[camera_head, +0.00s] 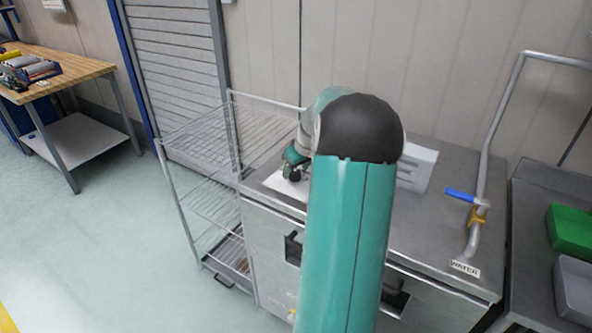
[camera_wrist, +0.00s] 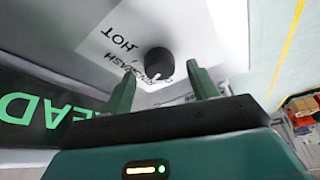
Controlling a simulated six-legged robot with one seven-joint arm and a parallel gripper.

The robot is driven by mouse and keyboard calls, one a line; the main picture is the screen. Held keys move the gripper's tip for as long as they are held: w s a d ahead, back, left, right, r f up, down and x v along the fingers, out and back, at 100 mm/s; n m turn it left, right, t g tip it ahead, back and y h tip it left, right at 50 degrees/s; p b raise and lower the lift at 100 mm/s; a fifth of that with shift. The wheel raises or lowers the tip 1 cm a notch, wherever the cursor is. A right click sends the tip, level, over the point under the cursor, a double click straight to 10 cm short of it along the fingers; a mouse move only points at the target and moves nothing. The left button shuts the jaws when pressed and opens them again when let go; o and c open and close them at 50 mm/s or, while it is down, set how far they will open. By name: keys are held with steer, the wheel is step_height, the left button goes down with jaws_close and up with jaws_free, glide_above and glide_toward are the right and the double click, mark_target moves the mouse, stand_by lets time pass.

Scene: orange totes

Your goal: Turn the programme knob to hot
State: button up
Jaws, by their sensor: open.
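The programme knob (camera_wrist: 159,61) is a round black knob on a white label plate in the wrist view. A white mark shows at its lower edge. The word HOT (camera_wrist: 117,37) is printed to its upper left, and smaller, partly hidden lettering runs beside the knob. My gripper (camera_wrist: 162,74) is open, with one green finger on each side of the knob in the picture. I cannot tell whether either finger touches it. In the head view my own arm hides the knob; part of the white plate (camera_head: 283,186) shows on the machine's top.
A dark display (camera_wrist: 30,110) with green letters lies left of the plate. The steel machine (camera_head: 440,255) carries a bent pipe (camera_head: 487,150) with a blue-handled valve (camera_head: 460,194) at right. A wire rack (camera_head: 200,205) stands left; green (camera_head: 570,230) and grey bins sit far right.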

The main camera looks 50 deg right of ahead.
steer(key=shift+w+f, duration=0.25)
steer(key=shift+f, duration=0.25)
steer(key=shift+c, duration=0.5)
steer(key=c, duration=0.9)
